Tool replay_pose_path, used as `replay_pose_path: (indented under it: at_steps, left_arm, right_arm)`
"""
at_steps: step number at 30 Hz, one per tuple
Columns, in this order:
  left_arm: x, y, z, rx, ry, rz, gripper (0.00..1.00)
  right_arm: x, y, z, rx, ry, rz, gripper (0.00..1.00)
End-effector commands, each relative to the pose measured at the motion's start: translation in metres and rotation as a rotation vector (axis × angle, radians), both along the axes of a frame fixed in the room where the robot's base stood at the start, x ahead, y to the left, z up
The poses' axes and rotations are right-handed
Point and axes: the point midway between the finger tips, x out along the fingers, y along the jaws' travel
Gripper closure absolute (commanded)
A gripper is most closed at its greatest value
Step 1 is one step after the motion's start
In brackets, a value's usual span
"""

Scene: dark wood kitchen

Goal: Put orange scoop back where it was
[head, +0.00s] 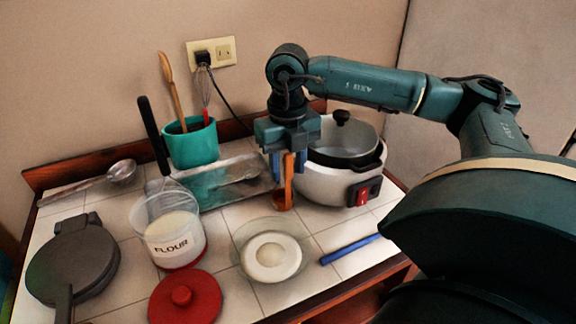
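The orange scoop (287,188) hangs upright below my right gripper (287,163), its handle between the two blue fingers. The gripper appears shut on it. The scoop is in front of the white rice cooker and beside the right end of the metal tray; I cannot tell whether its lower end touches the counter. The clear flour container (172,243), labelled FLOUR, stands uncovered left of centre with pale flour inside. Its red lid (185,300) lies in front of it. My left gripper is not in view.
A black-handled whisk (153,135) leans in the flour container. The rice cooker (318,186), glass bowl (240,240), blue stick (350,248), metal tray (212,196), teal utensil pot (192,148), ladle (122,171) and dark waffle iron (72,260) crowd the tiled counter.

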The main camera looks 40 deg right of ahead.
Motion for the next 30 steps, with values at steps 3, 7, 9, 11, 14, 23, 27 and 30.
replay_pose_path:
  at_steps: [3,7,9,11,14,23,27,30]
  left_arm:
    - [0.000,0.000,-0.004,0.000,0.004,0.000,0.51]
    - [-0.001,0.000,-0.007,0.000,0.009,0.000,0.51]
    - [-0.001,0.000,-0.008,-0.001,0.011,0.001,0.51]
    - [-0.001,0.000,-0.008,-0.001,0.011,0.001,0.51]
    - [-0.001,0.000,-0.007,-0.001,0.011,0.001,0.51]
    - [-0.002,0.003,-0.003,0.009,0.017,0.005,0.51]
    - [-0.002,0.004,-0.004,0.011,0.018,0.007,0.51]
    - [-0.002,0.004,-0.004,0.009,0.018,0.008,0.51]
  right_arm:
    - [0.001,0.000,0.021,0.001,-0.006,0.000,0.62]
    - [0.001,0.001,0.050,0.002,-0.006,0.001,0.62]
    - [0.001,0.001,0.066,0.001,-0.007,0.000,0.62]
    - [0.001,0.001,0.078,0.002,-0.006,0.001,0.62]
    - [0.001,0.000,0.095,0.002,-0.005,0.001,0.62]
    - [0.000,0.000,0.115,0.000,-0.001,0.001,0.62]
    - [0.000,0.000,0.114,0.000,0.000,0.001,0.62]
    - [0.000,0.000,0.114,0.000,-0.001,0.001,0.62]
